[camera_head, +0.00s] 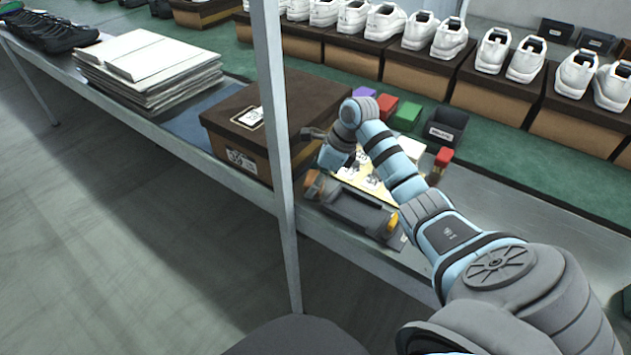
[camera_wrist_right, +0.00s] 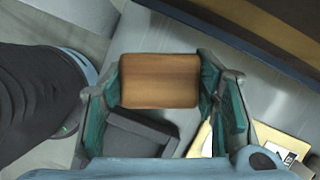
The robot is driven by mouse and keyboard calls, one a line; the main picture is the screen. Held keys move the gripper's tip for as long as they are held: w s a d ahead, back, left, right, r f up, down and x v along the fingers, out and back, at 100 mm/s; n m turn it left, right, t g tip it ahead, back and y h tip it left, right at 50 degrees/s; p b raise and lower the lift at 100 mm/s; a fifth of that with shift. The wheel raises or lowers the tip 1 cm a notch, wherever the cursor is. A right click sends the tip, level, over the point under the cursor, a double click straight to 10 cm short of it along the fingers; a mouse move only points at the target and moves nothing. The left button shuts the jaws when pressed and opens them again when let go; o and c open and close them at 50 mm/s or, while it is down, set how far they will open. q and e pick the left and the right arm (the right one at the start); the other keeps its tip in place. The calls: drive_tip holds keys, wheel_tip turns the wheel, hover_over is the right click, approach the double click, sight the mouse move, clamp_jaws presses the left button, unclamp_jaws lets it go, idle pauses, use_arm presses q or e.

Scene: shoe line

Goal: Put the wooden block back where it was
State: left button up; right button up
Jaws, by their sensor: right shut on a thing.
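The wooden block (camera_wrist_right: 160,82) is a brown block with rounded edges. In the right wrist view it sits between the green-padded fingers of my right gripper (camera_wrist_right: 162,88), which is shut on it. In the head view the block (camera_head: 313,184) shows partly, at the left end of a dark grey tray (camera_head: 352,209) near the table's front edge. The tray also shows just below the block in the right wrist view (camera_wrist_right: 136,134). I cannot tell whether the block touches the tray or table. My left gripper is not in view.
A brown shoe box (camera_head: 235,155) stands left of my right gripper, and a grey post (camera_head: 275,120) rises in front. A yellow picture sheet (camera_head: 382,160) lies behind the tray. A yellow roll (camera_head: 391,225) is at the tray's right end. A black bin (camera_head: 446,126) stands farther back.

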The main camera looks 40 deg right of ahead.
drive_tip(key=shift+s+d+r, duration=0.1)
drive_tip(key=shift+s+r, duration=0.05)
drive_tip(key=shift+s, duration=0.1)
drive_tip(key=o, duration=0.7)
drive_tip(key=shift+w+f, duration=0.15)
drive_tip(key=shift+f, duration=0.15)
drive_tip(key=shift+c, duration=0.2)
drive_tip(key=o, duration=0.5)
drive_tip(key=shift+c, duration=0.2)
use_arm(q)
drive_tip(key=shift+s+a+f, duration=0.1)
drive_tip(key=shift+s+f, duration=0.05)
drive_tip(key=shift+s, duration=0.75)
use_arm(e)
drive_tip(key=shift+r, duration=0.1)
drive_tip(key=shift+r, duration=0.3)
use_arm(q)
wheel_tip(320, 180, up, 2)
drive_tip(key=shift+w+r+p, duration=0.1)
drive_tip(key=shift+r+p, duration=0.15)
drive_tip(key=shift+p, duration=0.9)
use_arm(e)
drive_tip(key=v, duration=1.1)
drive_tip(key=shift+s+r, duration=0.25)
